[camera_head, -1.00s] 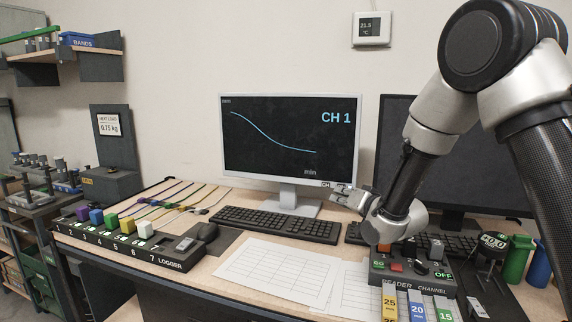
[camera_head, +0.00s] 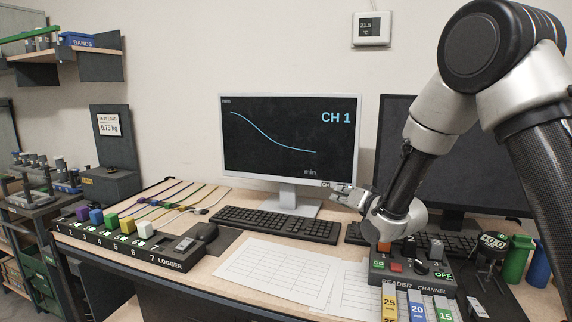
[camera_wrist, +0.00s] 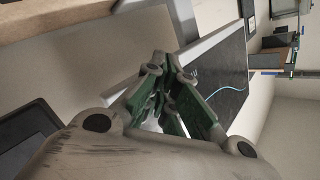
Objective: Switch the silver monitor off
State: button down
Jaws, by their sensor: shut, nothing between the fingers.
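The silver monitor (camera_head: 288,181) stands at the middle back of the desk, its screen lit with a pale blue falling curve and "CH 1". It also shows tilted in the wrist view (camera_wrist: 222,92). A small marking sits at the lower right of its bezel (camera_head: 326,184). My gripper (camera_head: 335,187) is shut and empty, its tips at or just in front of that lower right corner. I cannot tell whether they touch the bezel. In the wrist view my gripper (camera_wrist: 165,70) points toward the monitor's edge, and its fingers hide part of the bezel.
A dark monitor (camera_head: 450,160) stands to the right behind my arm. A keyboard (camera_head: 275,224) lies in front of the silver monitor. The reader channel box (camera_head: 412,278) is below my wrist. Paper sheets (camera_head: 270,272) and the logger strip (camera_head: 120,246) lie to the left.

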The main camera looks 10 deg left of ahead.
jog(key=shift+w, duration=0.15)
dwell(0.4)
jog(key=shift+w, duration=0.3)
jog(key=shift+w+d, duration=0.1)
dwell(0.5)
jog(key=shift+s, duration=0.55)
jog(key=s+a, duration=0.1)
jog(key=s, duration=0.5)
jog(key=shift+a, duration=0.2)
